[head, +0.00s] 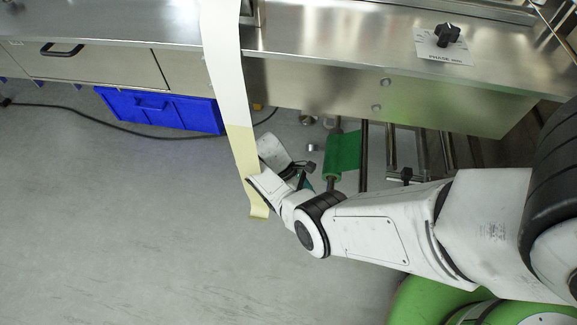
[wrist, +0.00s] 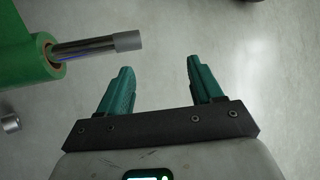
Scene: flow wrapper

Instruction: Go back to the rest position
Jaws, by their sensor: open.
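My gripper (wrist: 156,88) shows in the wrist view with its two teal fingers apart and nothing between them. Behind the fingers is only grey floor. In the head view my white arm reaches in from the right, and its wrist hangs below the machine's edge beside a long film strip (head: 232,110). My fingers are mostly hidden there by the wrist. A green roll (head: 342,152) on a spindle is just right of my wrist. The roll also shows at the left of the wrist view (wrist: 22,50), with its metal spindle (wrist: 95,47) sticking out toward the left finger, apart from it.
The steel machine (head: 330,45) runs along the top, with a black phase knob (head: 447,35) on it. A blue bin (head: 160,110) stands under it at left, with a black cable (head: 90,118) on the floor. The grey floor (head: 120,230) at lower left is clear.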

